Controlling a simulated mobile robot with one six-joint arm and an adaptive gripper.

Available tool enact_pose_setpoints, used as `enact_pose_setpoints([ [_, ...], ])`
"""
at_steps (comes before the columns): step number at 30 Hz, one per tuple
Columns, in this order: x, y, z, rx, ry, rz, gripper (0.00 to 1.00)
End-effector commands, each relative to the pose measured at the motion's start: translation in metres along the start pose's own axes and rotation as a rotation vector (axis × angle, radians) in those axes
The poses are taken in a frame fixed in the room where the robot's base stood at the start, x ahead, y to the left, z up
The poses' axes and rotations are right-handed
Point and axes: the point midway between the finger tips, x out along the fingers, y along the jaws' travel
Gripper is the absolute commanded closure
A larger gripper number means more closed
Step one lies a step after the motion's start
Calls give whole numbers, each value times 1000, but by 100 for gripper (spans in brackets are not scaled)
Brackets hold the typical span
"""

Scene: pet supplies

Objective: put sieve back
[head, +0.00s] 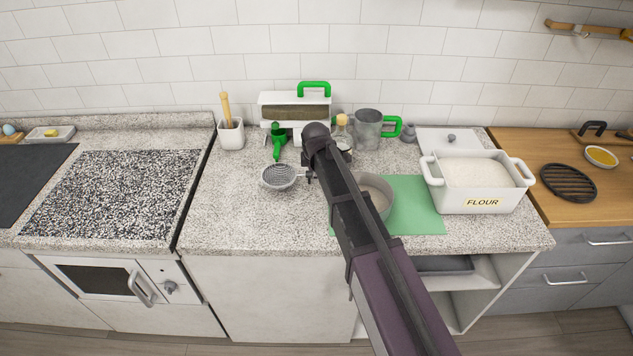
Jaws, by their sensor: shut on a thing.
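The sieve (279,177) is a small round grey mesh strainer in the head view, over the left part of the speckled counter. My gripper (308,172) is at its right side, shut on it; my arm hides most of the fingers and the grip. I cannot tell whether the sieve touches the counter or hangs just above it. A green stand-like tool (277,141) is close behind the sieve. A bowl (375,193) on a green mat (418,206) is partly hidden behind my arm.
A white container with a green handle (295,105), a white pot with a wooden pestle (230,134), a corked bottle (341,133) and a metal jug (368,130) line the back. A flour bin (479,200) stands right. Counter left and front of the sieve is clear.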

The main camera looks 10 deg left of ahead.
Motion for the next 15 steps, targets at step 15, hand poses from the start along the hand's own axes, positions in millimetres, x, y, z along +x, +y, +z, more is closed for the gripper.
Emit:
enact_pose_setpoints([
  [15,14,-4,-1,-1,0,0,100],
])
